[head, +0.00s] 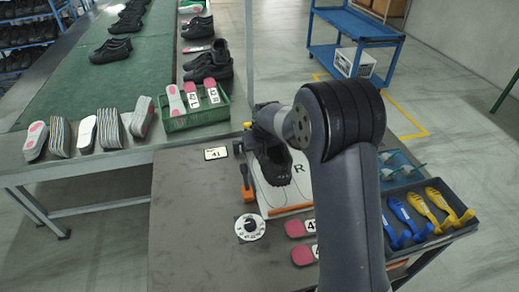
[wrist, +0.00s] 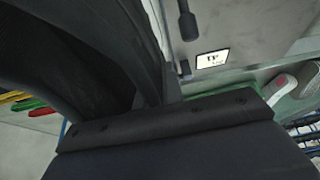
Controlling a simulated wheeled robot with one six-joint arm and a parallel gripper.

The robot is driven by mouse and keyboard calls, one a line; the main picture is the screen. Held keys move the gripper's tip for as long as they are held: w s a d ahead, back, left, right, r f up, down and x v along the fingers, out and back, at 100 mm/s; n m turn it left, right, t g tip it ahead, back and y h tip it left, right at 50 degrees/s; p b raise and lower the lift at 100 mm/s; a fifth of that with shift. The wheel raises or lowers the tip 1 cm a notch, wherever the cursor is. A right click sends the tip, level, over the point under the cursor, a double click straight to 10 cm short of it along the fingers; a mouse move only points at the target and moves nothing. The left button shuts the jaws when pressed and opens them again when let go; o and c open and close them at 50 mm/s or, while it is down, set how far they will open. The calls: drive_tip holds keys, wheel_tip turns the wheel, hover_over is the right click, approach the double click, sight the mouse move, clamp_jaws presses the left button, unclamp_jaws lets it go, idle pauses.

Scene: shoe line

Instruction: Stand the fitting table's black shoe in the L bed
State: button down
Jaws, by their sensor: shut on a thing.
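The black shoe (head: 273,161) hangs in my gripper over the white board (head: 300,190) on the grey fitting table (head: 190,225). Its opening shows, and its lower end is at the board; I cannot tell whether it touches. An R is printed on the board's right part. The L bed's mark is not visible; the shoe and my arm cover much of the board. My gripper (wrist: 168,90) is shut on the shoe, which fills the upper left of the wrist view as a dark, close shape (wrist: 75,50). In the head view my arm mostly hides the gripper.
A card marked 41 (head: 216,153), an orange-handled tool (head: 246,184), a white dial (head: 250,227) and pink-ended pads (head: 300,228) lie around the board. A black tray (head: 462,232) with blue and yellow pieces stands right. A green crate (head: 195,118) stands behind. The table's front left is clear.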

drive_tip(key=shift+f+b, duration=3.65)
drive_tip(key=shift+f, duration=1.95)
drive_tip(key=c, duration=1.5)
unclamp_jaws()
drive_tip(key=shift+o, duration=0.2)
drive_tip(key=shift+r+p, duration=2.9)
drive_tip(key=shift+r, duration=2.15)
drive_tip(key=shift+s+d+f, duration=0.1)
